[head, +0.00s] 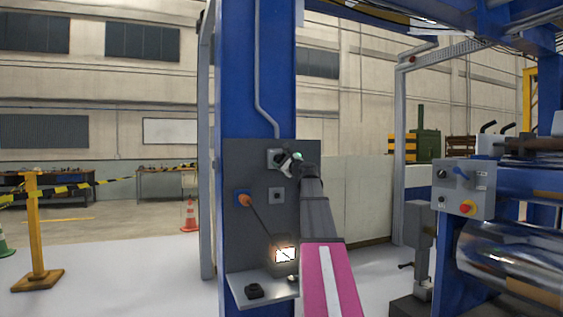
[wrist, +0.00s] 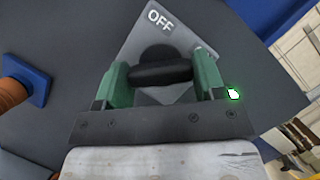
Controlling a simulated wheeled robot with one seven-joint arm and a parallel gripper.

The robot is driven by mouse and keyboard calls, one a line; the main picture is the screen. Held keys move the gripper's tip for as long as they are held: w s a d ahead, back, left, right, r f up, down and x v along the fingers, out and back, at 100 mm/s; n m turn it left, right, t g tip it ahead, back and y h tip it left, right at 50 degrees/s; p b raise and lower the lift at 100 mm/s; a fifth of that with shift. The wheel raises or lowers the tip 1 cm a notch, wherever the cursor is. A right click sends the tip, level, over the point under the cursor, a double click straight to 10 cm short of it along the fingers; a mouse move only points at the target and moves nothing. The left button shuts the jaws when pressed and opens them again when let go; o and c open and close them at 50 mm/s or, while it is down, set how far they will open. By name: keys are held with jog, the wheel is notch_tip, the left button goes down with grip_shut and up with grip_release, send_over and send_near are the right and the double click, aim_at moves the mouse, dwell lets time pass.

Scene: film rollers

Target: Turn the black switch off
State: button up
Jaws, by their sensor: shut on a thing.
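The black switch (wrist: 160,73) is a dark knob with a raised bar on a grey plate (wrist: 185,38) lettered OFF. My gripper (wrist: 163,78) has green fingers on both ends of the bar and is shut on it. In the wrist view the bar lies nearly level, between the fingers, and the OFF lettering is tilted beyond it. In the head view my gripper (head: 291,160) is at the grey switch plate (head: 272,154) near the top of the dark panel; it hides most of the switch there. Any other lettering is hidden.
The dark panel (head: 240,165) is on a blue column (head: 265,80). A roller machine (head: 510,260) stands at the right.

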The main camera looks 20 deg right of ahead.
jog(key=shift+n, duration=0.5)
jog(key=n+g+y, duration=0.1)
jog(key=n+g, duration=0.1)
jog(key=n, duration=0.4)
jog(key=n+g, duration=0.1)
jog(key=n, duration=0.2)
jog(key=shift+r+g, duration=0.1)
jog(key=shift+g, duration=0.2)
jog(key=n+g+h, duration=0.1)
jog(key=n, duration=0.2)
jog(key=shift+n, duration=0.3)
jog(key=n+g+h, duration=0.1)
jog(key=n, duration=0.2)
jog(key=shift+h, duration=0.3)
jog(key=shift+n, duration=0.3)
jog(key=o, duration=0.9)
jog(key=shift+r, duration=0.1)
jog(key=shift+s, duration=0.1)
jog(key=v, duration=1)
jog(key=shift+s+r, duration=0.25)
jog(key=shift+s, duration=0.05)
